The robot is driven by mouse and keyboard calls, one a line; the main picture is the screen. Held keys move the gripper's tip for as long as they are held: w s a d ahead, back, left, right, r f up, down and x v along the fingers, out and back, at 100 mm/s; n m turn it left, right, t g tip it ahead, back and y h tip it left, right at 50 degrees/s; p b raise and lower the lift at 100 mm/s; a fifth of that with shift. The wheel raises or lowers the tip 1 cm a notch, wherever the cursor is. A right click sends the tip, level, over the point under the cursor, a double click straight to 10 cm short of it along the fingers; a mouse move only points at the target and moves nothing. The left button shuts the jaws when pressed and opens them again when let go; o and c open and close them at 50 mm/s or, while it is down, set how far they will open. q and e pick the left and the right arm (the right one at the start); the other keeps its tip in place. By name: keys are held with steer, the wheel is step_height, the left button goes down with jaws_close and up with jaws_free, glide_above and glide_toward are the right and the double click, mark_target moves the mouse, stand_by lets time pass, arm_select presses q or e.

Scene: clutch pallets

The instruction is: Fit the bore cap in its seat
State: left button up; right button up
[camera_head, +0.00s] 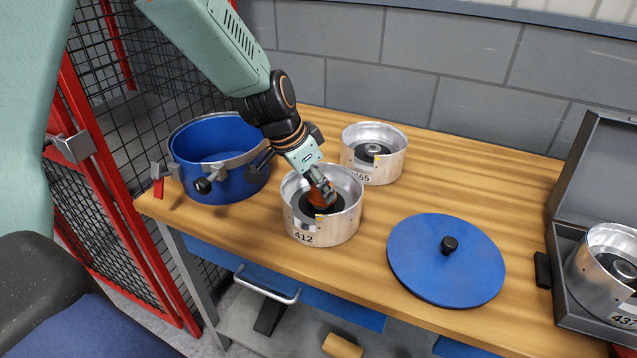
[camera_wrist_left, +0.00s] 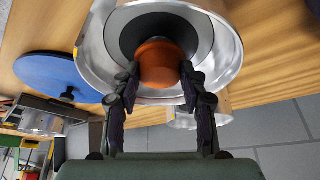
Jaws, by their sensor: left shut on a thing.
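The orange bore cap (camera_head: 321,197) is inside the silver cylindrical housing marked 412 (camera_head: 322,233), over its dark centre. My left gripper (camera_head: 322,190) reaches down into that housing and is shut on the cap. In the left wrist view the two fingers (camera_wrist_left: 158,85) grip the sides of the orange cap (camera_wrist_left: 160,62), with the dark ring (camera_wrist_left: 135,38) around it. I cannot tell whether the cap is fully down in the seat, as the fingers and the housing wall hide its base. My right gripper is not in view.
A second silver housing (camera_head: 385,172) stands behind on the wooden table (camera_head: 440,185). A blue pot with clamps (camera_head: 220,180) stands left. A blue lid (camera_head: 440,275) lies front right. An open grey case (camera_head: 585,312) holds another housing (camera_head: 598,282). The wire fence (camera_head: 110,120) is at left.

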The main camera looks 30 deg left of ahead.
arm_select(q)
steer(key=o, duration=0.9)
steer(key=shift+o, duration=0.3)
steer(key=o, duration=0.3)
steer(key=shift+o, duration=0.2)
steer(key=shift+r, duration=0.15)
steer(key=shift+r+p, duration=3.15)
steer(key=shift+r, duration=0.3)
steer(key=shift+f, duration=0.2)
